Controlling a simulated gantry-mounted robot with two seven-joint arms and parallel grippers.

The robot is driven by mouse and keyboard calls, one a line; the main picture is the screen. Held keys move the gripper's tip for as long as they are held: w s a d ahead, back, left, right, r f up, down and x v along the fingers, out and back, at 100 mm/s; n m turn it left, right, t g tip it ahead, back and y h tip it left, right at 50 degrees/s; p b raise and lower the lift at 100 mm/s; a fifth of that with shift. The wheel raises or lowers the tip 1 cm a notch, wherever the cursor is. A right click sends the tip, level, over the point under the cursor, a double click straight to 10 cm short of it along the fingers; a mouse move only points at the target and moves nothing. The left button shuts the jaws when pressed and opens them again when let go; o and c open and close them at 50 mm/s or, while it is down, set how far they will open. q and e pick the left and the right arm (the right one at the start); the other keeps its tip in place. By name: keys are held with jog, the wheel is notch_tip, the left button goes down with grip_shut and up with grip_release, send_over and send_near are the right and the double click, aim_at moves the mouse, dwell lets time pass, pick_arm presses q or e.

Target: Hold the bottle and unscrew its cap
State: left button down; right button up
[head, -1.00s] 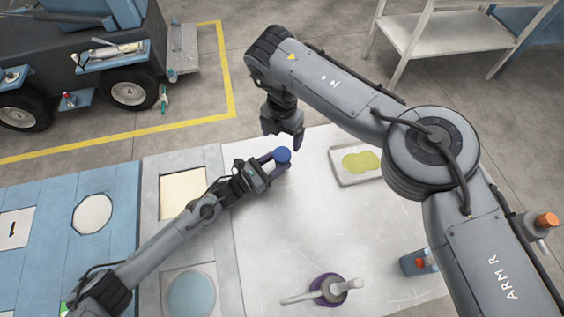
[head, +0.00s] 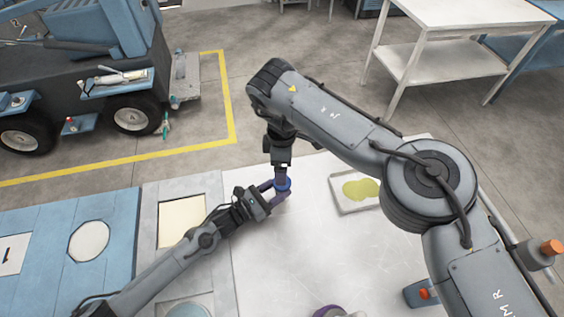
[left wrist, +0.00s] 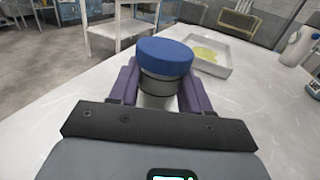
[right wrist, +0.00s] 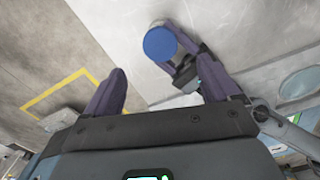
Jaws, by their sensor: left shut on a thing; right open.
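The bottle (left wrist: 157,88) stands upright between the purple fingers of my left gripper (left wrist: 155,90), which is shut on it. Its wide blue cap (left wrist: 164,55) sits on top, above the fingers. In the head view the cap (head: 283,184) shows only partly, because my right gripper (head: 281,178) is right above it. In the right wrist view the cap (right wrist: 160,43) lies beyond the fingertips of the right gripper (right wrist: 160,75), which is open and empty. I cannot tell from the head view whether the right fingers touch the cap.
A shallow tray (head: 342,205) with a yellow-green patch lies right of the bottle on the white tabletop (head: 290,260). A purple-rimmed object (head: 328,311) is at the front edge.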

aim_at(282, 189)
jog(key=m, duration=0.5)
jog(key=shift+m, duration=0.4)
jog(key=m, duration=0.3)
jog(key=shift+f+m, duration=0.1)
jog(key=shift+m, duration=0.3)
jog(key=shift+f+m, duration=0.3)
jog(key=shift+f, duration=3.65)
jog(key=shift+c, duration=0.5)
